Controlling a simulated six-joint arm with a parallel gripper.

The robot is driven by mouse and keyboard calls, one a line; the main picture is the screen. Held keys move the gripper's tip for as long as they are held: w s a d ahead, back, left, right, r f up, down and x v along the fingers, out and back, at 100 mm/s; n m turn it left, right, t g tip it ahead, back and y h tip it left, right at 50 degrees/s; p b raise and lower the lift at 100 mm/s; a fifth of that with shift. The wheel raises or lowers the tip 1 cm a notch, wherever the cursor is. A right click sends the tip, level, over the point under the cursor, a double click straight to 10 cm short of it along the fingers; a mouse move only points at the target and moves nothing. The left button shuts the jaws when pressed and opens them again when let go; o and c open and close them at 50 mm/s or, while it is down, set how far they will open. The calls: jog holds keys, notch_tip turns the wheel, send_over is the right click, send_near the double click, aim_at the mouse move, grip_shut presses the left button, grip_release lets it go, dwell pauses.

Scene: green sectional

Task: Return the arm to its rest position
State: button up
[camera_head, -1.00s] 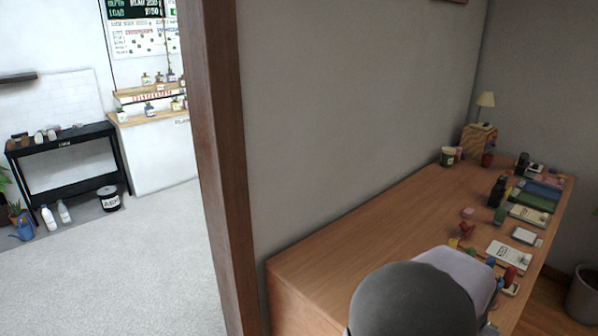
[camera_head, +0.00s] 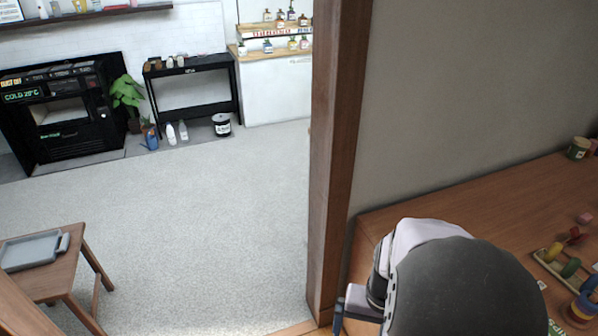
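My arm (camera_head: 440,280) shows at the bottom, right of centre, as a large dark grey rounded joint with a pale link behind it. A small pale block with a dark blue, finger-like part (camera_head: 339,316) sticks out at its left, near the foot of the wooden post. This looks like part of my gripper, but the rest is hidden behind the arm or cut off. I cannot see whether it is open or shut, or whether it holds anything.
A wooden desk (camera_head: 470,205) with toys lies right of the arm. A wooden post (camera_head: 337,150) stands at the wall's end. Left is open pale floor (camera_head: 210,220), with a small table bearing a grey tray (camera_head: 32,250). A black shelf (camera_head: 190,90) stands at the back.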

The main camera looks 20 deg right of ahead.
jog(key=w+a+r+n+p, duration=0.1)
jog(key=w+a+r+n, duration=0.1)
jog(key=a, duration=0.4)
jog(key=w+a+r+n+p, duration=0.2)
jog(key=a+r+n, duration=0.1)
jog(key=a+n, duration=0.2)
jog(key=shift+w+a, duration=0.35)
jog(key=shift+a, duration=0.4)
dwell(0.6)
notch_tip(320, 180, down, 13)
jog(key=b, duration=1.3)
jog(key=shift+f, duration=0.2)
dwell(1.9)
notch_tip(320, 180, down, 25)
jog(key=b, duration=2.5)
jog(key=shift+r, duration=0.1)
